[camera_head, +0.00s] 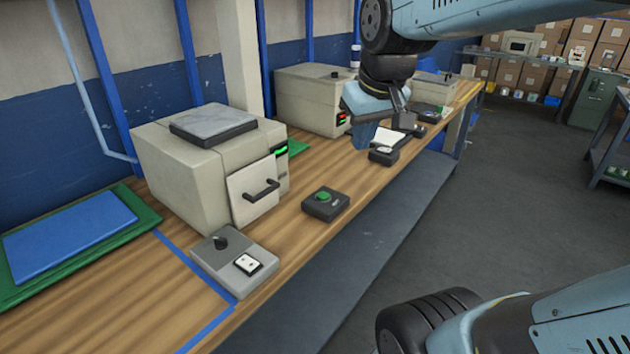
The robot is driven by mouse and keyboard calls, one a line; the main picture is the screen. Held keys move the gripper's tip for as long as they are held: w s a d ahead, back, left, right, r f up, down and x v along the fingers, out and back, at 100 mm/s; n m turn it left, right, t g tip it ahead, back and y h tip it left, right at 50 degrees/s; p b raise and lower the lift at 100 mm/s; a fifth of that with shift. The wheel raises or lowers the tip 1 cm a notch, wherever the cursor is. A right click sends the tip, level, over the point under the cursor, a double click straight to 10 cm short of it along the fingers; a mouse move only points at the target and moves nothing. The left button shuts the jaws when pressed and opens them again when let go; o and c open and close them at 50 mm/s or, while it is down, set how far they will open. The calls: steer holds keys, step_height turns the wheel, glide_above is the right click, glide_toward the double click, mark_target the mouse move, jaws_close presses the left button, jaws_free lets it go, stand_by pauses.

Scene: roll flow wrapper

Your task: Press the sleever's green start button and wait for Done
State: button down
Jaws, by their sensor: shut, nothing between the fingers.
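A cream machine (180,165) with a grey slab on top stands on the wooden bench. Its front door (247,197) with a black handle looks closed, and a small green display (281,152) is lit beside it; its text is too small to read. A green button (323,196) sits on a black box (326,207) in front of this machine. I cannot tell from labels which machine is the sleever. My gripper (362,137) is shut and empty, in the air above the bench, up and to the right of the green button and apart from it.
A second cream machine (305,100) with a red display stands farther back. A grey control box (233,262) with a black knob and a white switch sits near the front edge. Another black box (383,155) lies beyond the green button. Blue and green mats (70,235) lie left.

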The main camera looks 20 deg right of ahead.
steer(key=w+f+n+g, duration=0.3)
steer(key=w+f, duration=0.1)
steer(key=w, duration=0.9)
steer(key=n+g, duration=0.1)
steer(key=n, duration=0.2)
glide_above(323, 194)
step_height(323, 194, down, 8)
steer(key=shift+r, duration=0.25)
step_height(323, 194, down, 14)
